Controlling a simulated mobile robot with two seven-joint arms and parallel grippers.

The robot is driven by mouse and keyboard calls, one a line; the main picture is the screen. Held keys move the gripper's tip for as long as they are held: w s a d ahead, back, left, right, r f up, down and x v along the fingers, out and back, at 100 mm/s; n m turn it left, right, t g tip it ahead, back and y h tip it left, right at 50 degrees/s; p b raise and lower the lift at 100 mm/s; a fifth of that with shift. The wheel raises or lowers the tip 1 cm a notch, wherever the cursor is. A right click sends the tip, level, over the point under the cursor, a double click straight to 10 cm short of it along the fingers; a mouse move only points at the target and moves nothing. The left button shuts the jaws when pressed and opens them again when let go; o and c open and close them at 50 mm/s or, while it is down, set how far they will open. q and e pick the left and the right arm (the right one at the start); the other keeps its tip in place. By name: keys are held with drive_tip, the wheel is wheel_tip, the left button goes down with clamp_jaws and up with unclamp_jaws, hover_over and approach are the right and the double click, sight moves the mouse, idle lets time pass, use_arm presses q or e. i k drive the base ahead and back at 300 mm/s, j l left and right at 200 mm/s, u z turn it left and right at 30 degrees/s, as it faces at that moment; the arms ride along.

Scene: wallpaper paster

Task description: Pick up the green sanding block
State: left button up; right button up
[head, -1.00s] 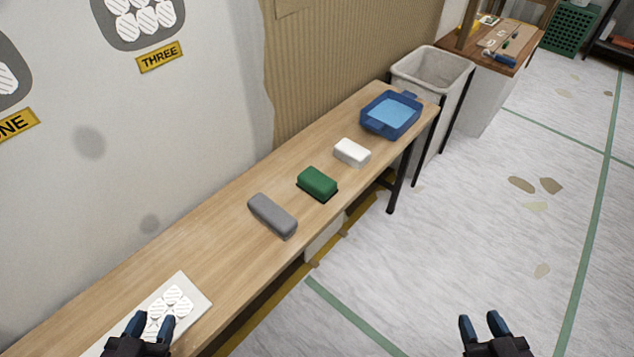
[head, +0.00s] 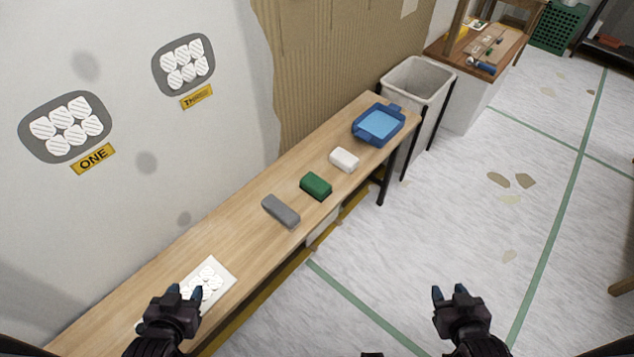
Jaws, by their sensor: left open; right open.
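The green sanding block (head: 316,186) sits on the long wooden table (head: 232,226), between a grey block (head: 281,211) and a white block (head: 344,159). My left gripper (head: 184,293) is open and empty over the near end of the table, by a white sheet with striped white pads (head: 222,273). My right gripper (head: 450,293) is open and empty over the floor, right of the table. Both grippers are well apart from the green block.
A blue tray (head: 357,133) stands at the table's far end, with a pale bin (head: 418,78) beyond it.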

sight(316, 188)
drive_tip(key=i+l, duration=0.6)
drive_tip(key=i+l+u, duration=0.1)
drive_tip(key=i+l, duration=0.15)
drive_tip(key=i+l+u, duration=0.15)
drive_tip(key=l, duration=0.35)
drive_tip(key=i+u, duration=0.1)
drive_tip(key=u, duration=1.2)
